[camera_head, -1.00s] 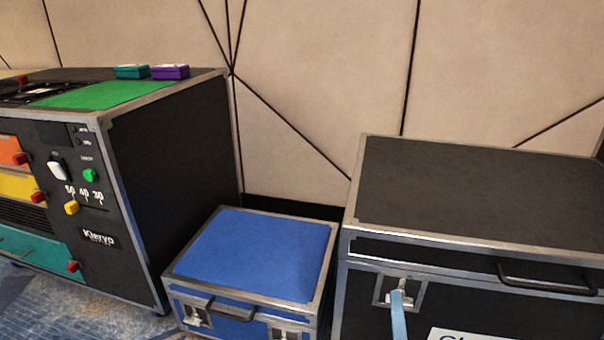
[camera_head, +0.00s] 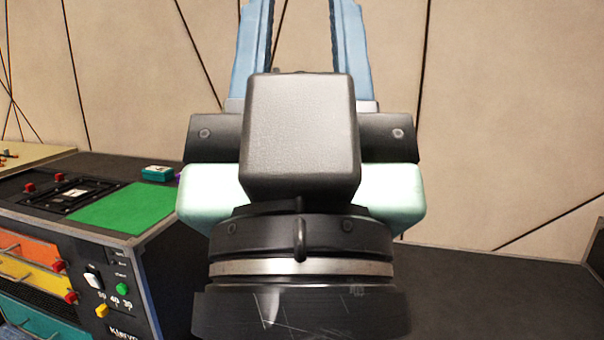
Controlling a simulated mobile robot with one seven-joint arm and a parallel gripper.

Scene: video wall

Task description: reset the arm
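My gripper (camera_head: 303,40) stands upright in the middle of the head view, close to the camera. Its two light blue fingers point up, and their tips are cut off by the top edge. The fingers are well apart, with only bare wall showing between them. The gripper holds nothing that I can see. My wrist below it hides the middle of the scene.
At the left is a black console with a green panel (camera_head: 126,206), coloured drawers and knobs. A teal box (camera_head: 158,173) sits on its top. A dark case top (camera_head: 490,290) lies at the lower right. The beige panelled wall (camera_head: 510,120) is behind.

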